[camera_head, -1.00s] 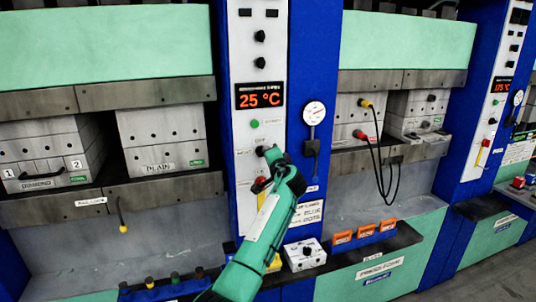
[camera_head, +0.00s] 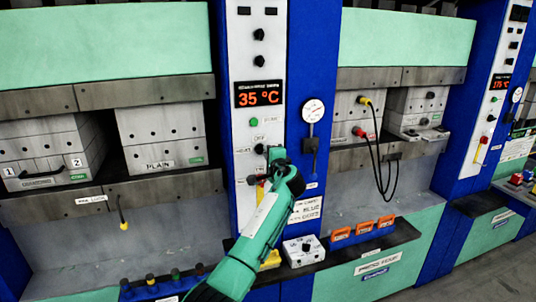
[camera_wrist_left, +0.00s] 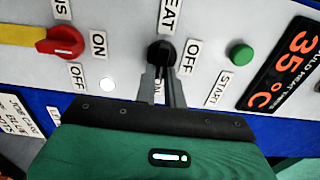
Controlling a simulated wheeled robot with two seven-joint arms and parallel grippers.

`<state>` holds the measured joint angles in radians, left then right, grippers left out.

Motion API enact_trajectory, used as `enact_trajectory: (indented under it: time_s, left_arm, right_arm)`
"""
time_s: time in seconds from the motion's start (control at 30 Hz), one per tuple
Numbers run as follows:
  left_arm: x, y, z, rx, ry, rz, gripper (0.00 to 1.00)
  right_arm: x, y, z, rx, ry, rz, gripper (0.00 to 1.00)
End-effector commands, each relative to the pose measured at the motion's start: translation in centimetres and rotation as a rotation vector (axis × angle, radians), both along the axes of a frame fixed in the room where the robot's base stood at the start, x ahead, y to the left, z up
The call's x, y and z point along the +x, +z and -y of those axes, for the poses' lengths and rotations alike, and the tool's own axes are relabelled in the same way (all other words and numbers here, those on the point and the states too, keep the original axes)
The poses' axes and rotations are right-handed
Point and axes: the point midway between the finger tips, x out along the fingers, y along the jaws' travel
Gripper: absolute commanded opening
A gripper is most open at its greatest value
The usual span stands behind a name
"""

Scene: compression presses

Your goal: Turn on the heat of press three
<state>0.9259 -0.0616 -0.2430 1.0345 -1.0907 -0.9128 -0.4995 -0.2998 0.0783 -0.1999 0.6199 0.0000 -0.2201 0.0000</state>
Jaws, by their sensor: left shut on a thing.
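The white control panel (camera_head: 256,95) stands between the two nearest presses. Its red display (camera_head: 260,94) reads 35 °C; part of it also shows in the left wrist view (camera_wrist_left: 290,65). My left gripper (camera_head: 274,155) is at the lower part of this panel. In the left wrist view its fingers (camera_wrist_left: 162,78) are closed around the black heat knob (camera_wrist_left: 160,52). ON and OFF labels sit around the knob, and the ON label is partly behind the fingers. My right gripper is not in view.
A green start button (camera_wrist_left: 240,53) and a red rotary switch with a yellow handle (camera_wrist_left: 62,42) flank the heat knob. A round gauge (camera_head: 313,111) hangs to the right. Black cables (camera_head: 383,165) droop from the right press. A white box (camera_head: 304,250) stands below.

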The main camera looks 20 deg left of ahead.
Motion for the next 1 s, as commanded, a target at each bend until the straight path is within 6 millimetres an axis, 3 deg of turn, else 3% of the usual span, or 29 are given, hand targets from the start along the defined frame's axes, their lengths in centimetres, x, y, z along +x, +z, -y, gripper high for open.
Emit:
enact_trajectory:
  time_s: [0.13,0.17,0.27,0.67,1.0]
  left_arm:
    - [0.0,0.0,-0.1,0.001,0.001,-0.001,0.0]
    - [0.0,0.0,-0.1,0.001,0.001,-0.001,0.13]
    - [0.0,0.0,-0.1,0.001,0.001,-0.001,0.32]
    - [-0.4,-0.1,0.3,0.0,-0.001,0.0,0.33]
    - [-4.4,-0.4,3.0,-0.003,-0.002,0.003,0.33]
  right_arm:
    - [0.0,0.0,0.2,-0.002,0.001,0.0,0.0]
    - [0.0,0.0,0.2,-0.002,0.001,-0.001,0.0]
    - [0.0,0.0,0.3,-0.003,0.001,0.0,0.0]
    - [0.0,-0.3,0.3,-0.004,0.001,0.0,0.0]
    - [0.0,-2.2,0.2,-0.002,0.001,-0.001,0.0]
